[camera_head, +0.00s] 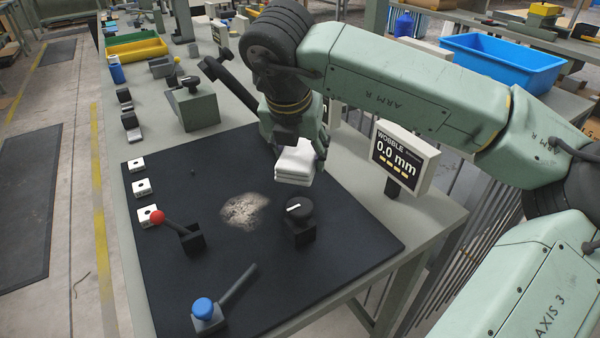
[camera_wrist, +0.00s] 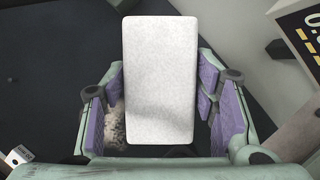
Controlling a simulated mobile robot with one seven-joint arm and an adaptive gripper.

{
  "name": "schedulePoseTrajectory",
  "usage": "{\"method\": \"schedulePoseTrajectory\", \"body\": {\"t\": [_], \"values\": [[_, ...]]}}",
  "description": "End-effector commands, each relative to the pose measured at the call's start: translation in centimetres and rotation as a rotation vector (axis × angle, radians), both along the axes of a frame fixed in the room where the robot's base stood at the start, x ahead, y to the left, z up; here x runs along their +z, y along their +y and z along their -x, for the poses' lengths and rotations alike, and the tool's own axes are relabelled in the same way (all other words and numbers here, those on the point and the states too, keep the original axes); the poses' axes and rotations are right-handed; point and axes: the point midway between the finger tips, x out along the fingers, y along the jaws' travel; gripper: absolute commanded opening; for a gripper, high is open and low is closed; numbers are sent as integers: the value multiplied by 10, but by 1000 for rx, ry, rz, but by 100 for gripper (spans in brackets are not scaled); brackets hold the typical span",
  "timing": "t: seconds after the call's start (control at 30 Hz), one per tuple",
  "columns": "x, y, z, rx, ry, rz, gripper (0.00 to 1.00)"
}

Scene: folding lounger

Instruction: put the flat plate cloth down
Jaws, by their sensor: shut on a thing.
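The flat plate cloth (camera_head: 295,163) is a white folded pad held in my gripper (camera_head: 298,150). In the wrist view the cloth (camera_wrist: 161,80) is a pale upright rectangle between the purple-padded fingers of my gripper (camera_wrist: 163,105). The gripper is shut on it. The cloth appears to be above the black mat (camera_head: 340,238), near its far right part; the exact gap beneath it cannot be told. The fingers' grip on the cloth is partly hidden in the head view.
A pale dusty patch (camera_head: 245,210) lies on the mat. Near it stand a black knob (camera_head: 299,211), a red-balled lever (camera_head: 158,217) and a blue-knobbed lever (camera_head: 203,308). Several white blocks (camera_head: 141,187) line the left edge. A display reading 0.0 mm (camera_head: 398,157) stands right.

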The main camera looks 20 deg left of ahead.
Motion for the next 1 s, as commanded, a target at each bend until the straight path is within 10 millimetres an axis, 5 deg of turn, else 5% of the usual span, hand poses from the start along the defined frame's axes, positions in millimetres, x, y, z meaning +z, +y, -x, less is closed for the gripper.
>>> {"method": "schedulePoseTrajectory", "body": {"t": [0.5, 0.9, 0.93, 1.0], "values": [[-56, 0, 1, 2, 1, -1, 31], [-62, 0, 0, 0, -1, -1, 31], [-60, 0, 0, 0, -1, -1, 55], [-60, 0, 0, 0, 0, -1, 60]]}}
